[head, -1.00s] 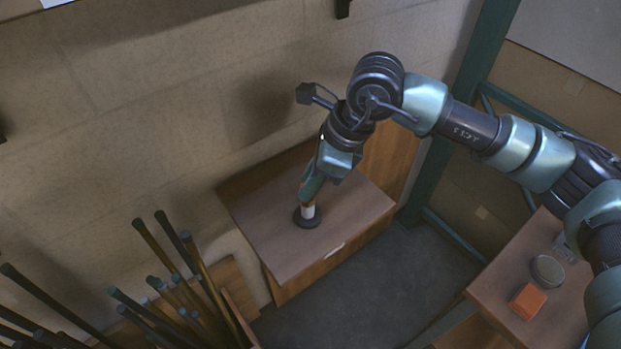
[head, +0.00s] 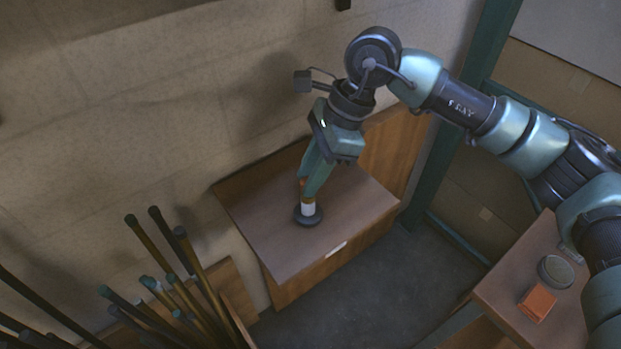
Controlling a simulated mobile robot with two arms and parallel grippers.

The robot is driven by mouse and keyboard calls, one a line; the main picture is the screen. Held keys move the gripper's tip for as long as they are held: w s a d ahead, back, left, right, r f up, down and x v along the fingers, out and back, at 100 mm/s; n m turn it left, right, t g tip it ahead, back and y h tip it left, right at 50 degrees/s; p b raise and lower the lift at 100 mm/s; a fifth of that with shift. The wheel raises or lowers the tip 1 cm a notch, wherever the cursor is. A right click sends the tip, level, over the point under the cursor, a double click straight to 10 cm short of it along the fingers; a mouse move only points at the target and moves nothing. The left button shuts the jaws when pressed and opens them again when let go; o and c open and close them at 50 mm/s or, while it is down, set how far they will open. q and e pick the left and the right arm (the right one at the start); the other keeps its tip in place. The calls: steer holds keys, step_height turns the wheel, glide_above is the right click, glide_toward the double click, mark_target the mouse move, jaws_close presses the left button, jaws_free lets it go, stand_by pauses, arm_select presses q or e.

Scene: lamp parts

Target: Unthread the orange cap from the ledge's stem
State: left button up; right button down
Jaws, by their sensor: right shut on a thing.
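The stem (head: 308,208) shows as a short white upright piece on a round dark base (head: 307,220), on top of a wooden cabinet that forms the ledge (head: 270,235). My right gripper (head: 309,193) reaches down to the top of the stem, its greenish fingers shut on the orange cap. Only a small bit of the orange cap (head: 302,182) shows beside the fingers; the rest is hidden. I cannot tell how far the cap sits on the thread. My left gripper is not in view.
A bin of several dark rods (head: 185,290) stands at the lower left. A side table (head: 500,285) at the lower right bears an orange block (head: 537,302) and a round grey tin (head: 556,271). A wall rises behind the ledge, and a green post (head: 440,160) stands to its right.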

steer(key=shift+f+n+g+b, duration=0.1)
steer(key=shift+n+g+b, duration=0.25)
steer(key=shift+n, duration=0.75)
steer(key=shift+w+n+g+b, duration=0.1)
steer(key=shift+n+g+b, duration=0.25)
steer(key=shift+n+b, duration=0.35)
steer(key=n+h+b, duration=0.1)
steer(key=n, duration=0.2)
steer(key=shift+a+g, duration=0.1)
steer(key=shift+g, duration=0.3)
steer(key=shift+r+n+g+h+b, duration=0.25)
steer(key=shift+n+h, duration=0.25)
steer(key=shift+n, duration=0.7)
steer(key=shift+f, duration=0.1)
